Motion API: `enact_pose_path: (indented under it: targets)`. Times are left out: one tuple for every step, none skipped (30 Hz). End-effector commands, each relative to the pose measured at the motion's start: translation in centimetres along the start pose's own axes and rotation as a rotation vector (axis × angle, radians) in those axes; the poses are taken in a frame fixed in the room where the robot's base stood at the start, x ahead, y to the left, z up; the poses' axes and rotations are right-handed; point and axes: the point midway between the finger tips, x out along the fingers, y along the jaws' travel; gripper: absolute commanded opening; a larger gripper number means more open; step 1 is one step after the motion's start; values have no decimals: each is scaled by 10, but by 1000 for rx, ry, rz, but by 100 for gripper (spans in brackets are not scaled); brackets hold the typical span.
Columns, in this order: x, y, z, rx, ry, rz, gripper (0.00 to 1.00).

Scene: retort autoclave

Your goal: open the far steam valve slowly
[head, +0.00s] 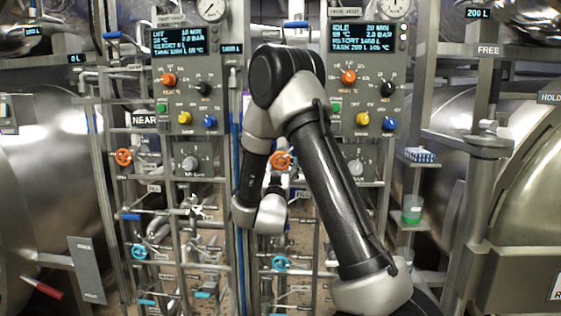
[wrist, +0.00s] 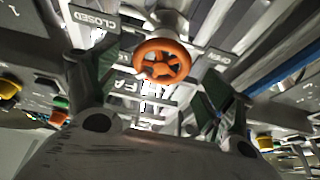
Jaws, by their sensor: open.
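In the wrist view the orange wheel (wrist: 162,60) is just ahead, between and beyond the fingers of my gripper (wrist: 148,78). The gripper is open, with one finger to each side of the wheel; I cannot tell whether either touches it. Plates reading CLOSED (wrist: 95,28) and OPEN (wrist: 217,60) flank the wheel. A plate behind it starts with FA, the rest hidden. In the head view my arm hides most of the gripper.
A similar orange wheel (head: 123,157) is on the left rack, by a NEAR plate (head: 144,119). Blue wheels (head: 280,263) and (head: 140,252) sit lower. The right control panel (head: 366,70) reads IDLE. Pipes and rack posts crowd both sides.

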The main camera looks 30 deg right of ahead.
Motion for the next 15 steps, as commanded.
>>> enact_pose_path:
  targets:
    - [9, 1, 0, 1, 2, 2, 82]
    - [14, 1, -1, 0, 2, 2, 82]
    - [19, 1, 0, -1, 2, 1, 82]
    - [23, 0, 0, -1, 2, 1, 82]
    - [27, 0, 0, -2, 1, 1, 82]
    - [30, 0, 0, -2, 1, 1, 82]
    - [33, 0, 0, -2, 1, 0, 82]
    - [35, 0, 0, -2, 1, 0, 82]
    - [37, 0, 0, -2, 0, -1, 82]
    - [38, 0, 0, -2, 0, -1, 82]
    - [38, 0, 0, -3, 0, -1, 82]
    - [38, 0, 0, -3, 0, -2, 82]
    - [38, 0, 0, -3, -1, -2, 82]
    - [38, 0, 0, -3, -1, -2, 82]
    - [38, 0, 0, -3, -1, -2, 82]
